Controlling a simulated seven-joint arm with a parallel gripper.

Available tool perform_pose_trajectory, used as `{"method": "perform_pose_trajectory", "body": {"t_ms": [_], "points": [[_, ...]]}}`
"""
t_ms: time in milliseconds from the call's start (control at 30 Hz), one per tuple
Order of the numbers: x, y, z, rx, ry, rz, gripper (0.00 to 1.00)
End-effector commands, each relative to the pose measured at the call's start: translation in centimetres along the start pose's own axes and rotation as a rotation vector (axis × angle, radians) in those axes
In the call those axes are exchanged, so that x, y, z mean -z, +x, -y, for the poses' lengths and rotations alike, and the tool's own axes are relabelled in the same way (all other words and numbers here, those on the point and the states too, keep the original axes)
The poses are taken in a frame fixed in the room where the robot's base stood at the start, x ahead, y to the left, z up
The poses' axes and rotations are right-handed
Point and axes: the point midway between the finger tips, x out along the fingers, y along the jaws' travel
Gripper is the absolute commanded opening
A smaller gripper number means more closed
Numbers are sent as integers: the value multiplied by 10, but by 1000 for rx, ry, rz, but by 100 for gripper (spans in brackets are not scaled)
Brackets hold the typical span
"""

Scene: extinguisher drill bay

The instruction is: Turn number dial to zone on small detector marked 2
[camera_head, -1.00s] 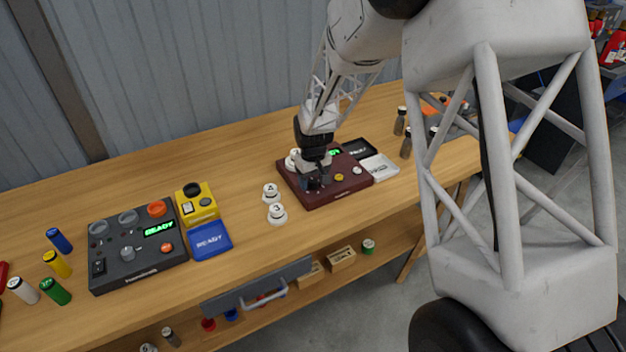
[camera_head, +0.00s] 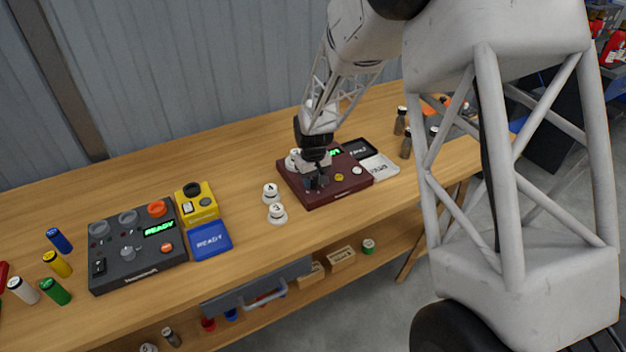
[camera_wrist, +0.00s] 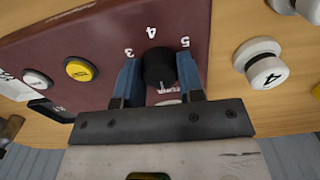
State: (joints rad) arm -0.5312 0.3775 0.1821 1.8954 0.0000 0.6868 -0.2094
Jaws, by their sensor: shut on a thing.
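The maroon panel (camera_head: 345,188) lies on the bench in the middle of the head view. My gripper (camera_head: 317,184) is over its left part, pointing down. In the wrist view its blue fingers are shut on the black number dial (camera_wrist: 158,68), one on each side. The printed numbers 3, 4 and 5 show around the dial; the rest of the ring is hidden, and I cannot tell where the dial points. White round detectors marked 4 (camera_head: 270,190) and 3 (camera_head: 277,213) stand left of the panel. I cannot read a 2 on any detector.
Another white detector (camera_head: 292,160) stands behind my gripper. The panel has a yellow button (camera_wrist: 80,69) and a white button (camera_wrist: 38,79). A dark grey panel (camera_head: 135,265) and a yellow box (camera_head: 197,203) are at left.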

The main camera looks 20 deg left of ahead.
Motion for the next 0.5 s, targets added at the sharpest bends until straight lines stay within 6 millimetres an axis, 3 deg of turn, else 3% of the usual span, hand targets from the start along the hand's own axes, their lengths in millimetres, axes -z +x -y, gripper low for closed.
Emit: {"method": "perform_pose_trajectory", "body": {"t_ms": [500], "points": [[0, 0, 0, 0, 348, 0, 12]]}}
